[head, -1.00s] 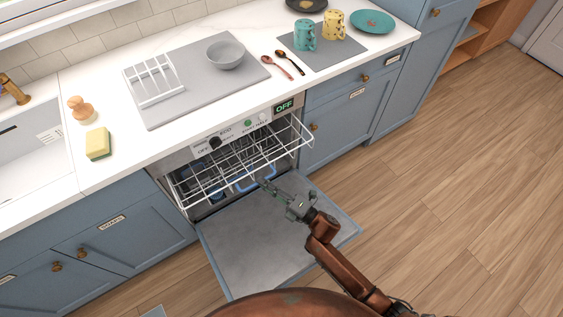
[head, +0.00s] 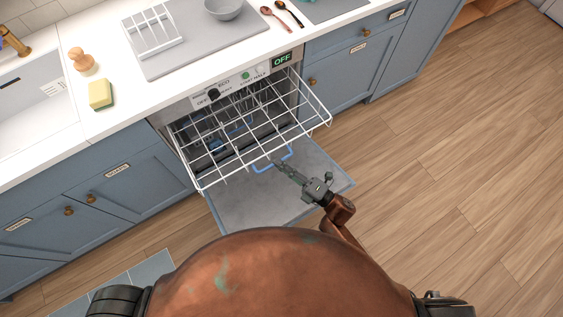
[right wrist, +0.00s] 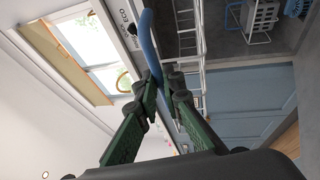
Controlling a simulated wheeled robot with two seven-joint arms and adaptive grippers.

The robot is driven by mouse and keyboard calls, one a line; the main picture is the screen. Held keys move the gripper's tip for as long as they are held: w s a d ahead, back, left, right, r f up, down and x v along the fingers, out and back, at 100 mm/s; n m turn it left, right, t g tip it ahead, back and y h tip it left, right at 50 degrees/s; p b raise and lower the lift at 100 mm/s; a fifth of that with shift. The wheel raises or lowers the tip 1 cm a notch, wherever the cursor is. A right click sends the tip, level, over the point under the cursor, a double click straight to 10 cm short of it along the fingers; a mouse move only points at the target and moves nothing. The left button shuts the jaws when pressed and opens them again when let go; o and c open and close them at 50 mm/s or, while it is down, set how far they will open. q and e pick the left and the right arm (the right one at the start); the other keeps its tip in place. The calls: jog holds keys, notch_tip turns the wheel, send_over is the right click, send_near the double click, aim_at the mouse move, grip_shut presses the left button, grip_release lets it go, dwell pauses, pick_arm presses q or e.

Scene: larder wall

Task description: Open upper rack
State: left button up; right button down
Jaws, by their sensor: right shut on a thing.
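The upper rack (head: 236,141) is a white wire rack that sticks out of the dishwasher above its lowered door (head: 265,201). A blue handle (head: 272,163) is at the rack's front edge. My right gripper (head: 277,163) is at this handle, in front of the rack. In the right wrist view the blue handle (right wrist: 149,40) runs down to between the green fingers of the right gripper (right wrist: 158,82), which are shut on it. My left gripper is not in view.
The worktop (head: 110,65) above holds a yellow sponge (head: 101,95), a wooden brush (head: 83,60) and a grey bowl (head: 222,8). Blue cabinets flank the dishwasher. Wooden floor is clear at the right.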

jog(key=c, duration=2.1)
grip_release()
jog(key=v, duration=1.2)
jog(key=shift+d, duration=0.1)
